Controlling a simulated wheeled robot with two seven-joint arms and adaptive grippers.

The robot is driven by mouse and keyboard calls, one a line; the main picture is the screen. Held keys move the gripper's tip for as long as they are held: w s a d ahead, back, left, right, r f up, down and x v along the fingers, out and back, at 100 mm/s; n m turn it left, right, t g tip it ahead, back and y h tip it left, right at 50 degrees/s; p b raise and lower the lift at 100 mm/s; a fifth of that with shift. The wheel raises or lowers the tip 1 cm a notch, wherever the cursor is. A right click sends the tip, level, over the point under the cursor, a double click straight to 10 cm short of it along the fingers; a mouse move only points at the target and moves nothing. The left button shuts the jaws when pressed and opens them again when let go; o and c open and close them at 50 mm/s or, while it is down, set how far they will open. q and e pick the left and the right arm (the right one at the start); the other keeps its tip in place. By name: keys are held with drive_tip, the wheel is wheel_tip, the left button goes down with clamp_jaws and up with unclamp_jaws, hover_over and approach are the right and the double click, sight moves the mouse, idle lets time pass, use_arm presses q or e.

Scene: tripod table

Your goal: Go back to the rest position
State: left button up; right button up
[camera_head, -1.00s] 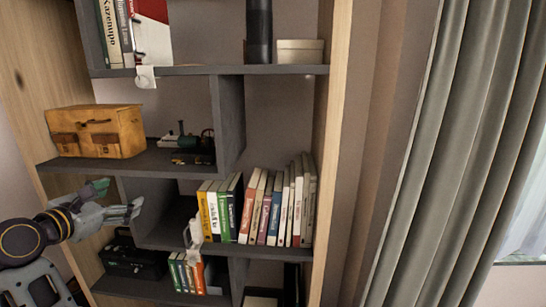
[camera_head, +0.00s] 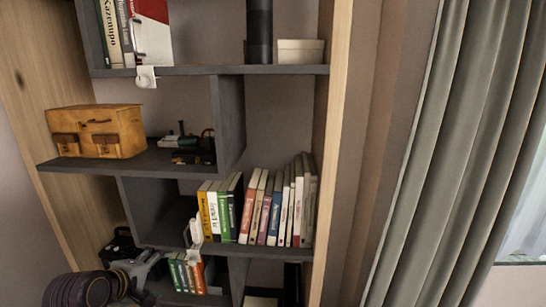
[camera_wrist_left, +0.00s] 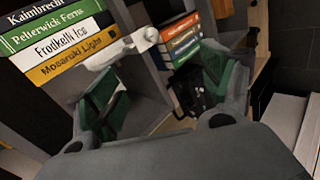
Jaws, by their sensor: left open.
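My left gripper (camera_head: 145,268) is low at the left of the head view, in front of the lower shelves. In the left wrist view its two green-padded fingers (camera_wrist_left: 160,95) stand wide apart with nothing held between them. A black case (camera_wrist_left: 187,95) shows behind the gap between the fingers, apart from them as far as I can see. My right gripper is in neither view.
A dark shelf unit (camera_head: 180,70) holds a row of books (camera_head: 265,210), a yellow chest (camera_head: 98,130) and small green and orange books (camera_head: 187,275). A white item (camera_head: 194,235) hangs near the books. Grey curtains (camera_head: 440,150) hang right.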

use_arm(q)
drive_tip(key=s+d+f+m+g, duration=0.3)
drive_tip(key=s+d+f+m, duration=0.1)
drive_tip(key=s+f+m, duration=0.55)
drive_tip(key=s+d+f+m+g, duration=0.3)
drive_tip(key=s+d+f+m, duration=0.1)
drive_tip(key=s+f+m, duration=0.6)
wheel_tip(320, 180, down, 33)
drive_tip(key=s+n+g, duration=0.1)
drive_tip(key=n+g, duration=0.1)
drive_tip(key=s+a+f, duration=0.2)
drive_tip(key=s+f, duration=0.8)
drive_tip(key=s, duration=0.1)
drive_tip(key=s+a+f+g+y, duration=0.1)
drive_tip(key=s+f, duration=0.9)
drive_tip(key=s, duration=0.1)
drive_tip(key=shift+s+a+f, duration=0.3)
drive_tip(key=shift+s+a, duration=0.05)
drive_tip(key=shift+m, duration=0.25)
